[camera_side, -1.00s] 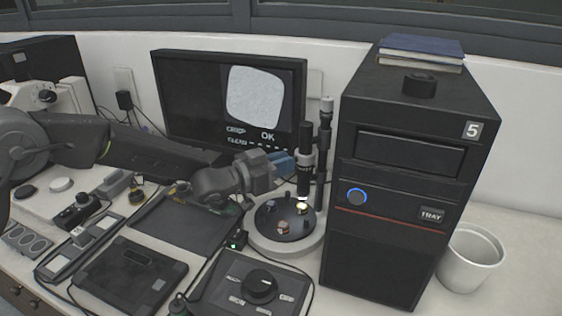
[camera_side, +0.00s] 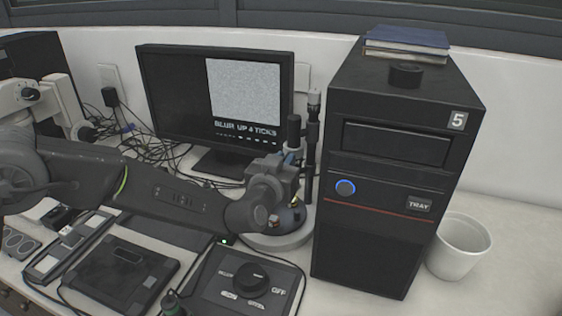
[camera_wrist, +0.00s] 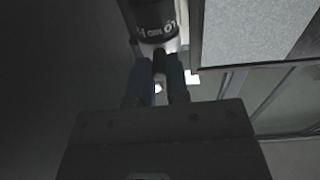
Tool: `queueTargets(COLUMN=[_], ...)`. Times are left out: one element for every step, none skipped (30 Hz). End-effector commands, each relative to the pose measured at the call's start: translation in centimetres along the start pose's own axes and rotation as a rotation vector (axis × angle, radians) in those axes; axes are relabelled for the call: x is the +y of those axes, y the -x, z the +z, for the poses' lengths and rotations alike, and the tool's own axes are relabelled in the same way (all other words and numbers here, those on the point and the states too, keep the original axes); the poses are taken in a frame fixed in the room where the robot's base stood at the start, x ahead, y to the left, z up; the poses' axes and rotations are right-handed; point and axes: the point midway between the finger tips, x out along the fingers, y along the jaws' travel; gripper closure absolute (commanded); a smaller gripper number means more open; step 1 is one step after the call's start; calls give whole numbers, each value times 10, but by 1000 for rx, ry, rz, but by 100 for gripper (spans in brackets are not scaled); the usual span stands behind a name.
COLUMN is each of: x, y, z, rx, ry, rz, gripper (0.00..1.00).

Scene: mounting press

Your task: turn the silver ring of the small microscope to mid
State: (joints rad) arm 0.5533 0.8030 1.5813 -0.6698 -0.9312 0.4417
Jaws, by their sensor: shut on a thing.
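The small microscope (camera_side: 293,130) stands on a round pale base (camera_side: 285,240) right of the screen. In the wrist view, its black barrel (camera_wrist: 154,17) with white lettering fills the top centre. The silver ring (camera_wrist: 160,45) shows as a bright band just under the barrel. My gripper (camera_wrist: 158,68) has its two blue fingers closed on a small dark peg (camera_wrist: 159,60) at the ring. The ring's setting is not readable.
The screen (camera_side: 243,92) shows grainy grey and text reading "BLUR UP" and "TICKS". A tall black tower (camera_side: 375,240) stands close on the right. A knob box (camera_side: 250,285) lies in front, and a white bin (camera_side: 458,245) stands far right.

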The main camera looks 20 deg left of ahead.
Motion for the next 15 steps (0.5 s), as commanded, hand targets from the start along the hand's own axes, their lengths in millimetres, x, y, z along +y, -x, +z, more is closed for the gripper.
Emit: queueTargets(x=[2,2,2,2,3,3,2,3,2,2,2,2,2,2,2], y=[0,0,0,0,0,0,0,0,0,0,0,0,0,0,0], z=[-1,-1,-1,-1,-1,-1,-1,-1,-1,-1,-1,-1,-1,-1,-1], rx=[2,2,3,3,3,3,3,3,3,3,4,4,4,4,4], ry=[0,1,1,0,0,0,0,0,0,0,0,0,1,1,1], rz=[-8,-14,-19,-23,-26,-29,-30,-31,-32,-32,-32,-32,-32,-32,-32], gripper=[100,100,100,100,100,100,100,100,100,100,100,100,100,100,100])
